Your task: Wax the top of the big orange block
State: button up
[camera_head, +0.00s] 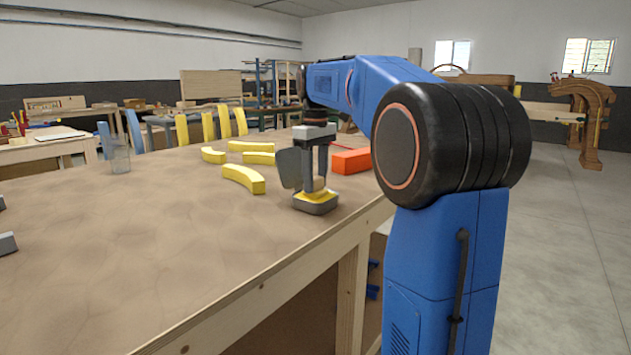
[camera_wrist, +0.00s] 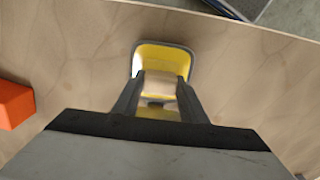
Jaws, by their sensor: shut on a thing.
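The big orange block (camera_head: 351,161) lies on the table behind and right of my gripper in the head view, partly hidden by my arm. Part of it shows at the left edge of the wrist view (camera_wrist: 14,104). My gripper (camera_wrist: 158,92) points down and is shut on the pale grip of a grey-rimmed yellow tool (camera_wrist: 181,59). In the head view this tool (camera_head: 316,203) is at or just above the table near its right edge, apart from the block. I cannot tell whether it touches the table. The tool's underside is hidden.
Several curved yellow pieces (camera_head: 243,178) lie on the table (camera_head: 150,230) left of my gripper. A clear glass (camera_head: 119,158) stands farther left. Grey pieces (camera_head: 7,243) show at the left edge. The table's middle is clear. Yellow and blue chair backs stand behind it.

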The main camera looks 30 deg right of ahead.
aim_at(316, 178)
jog(key=shift+r, duration=3.25)
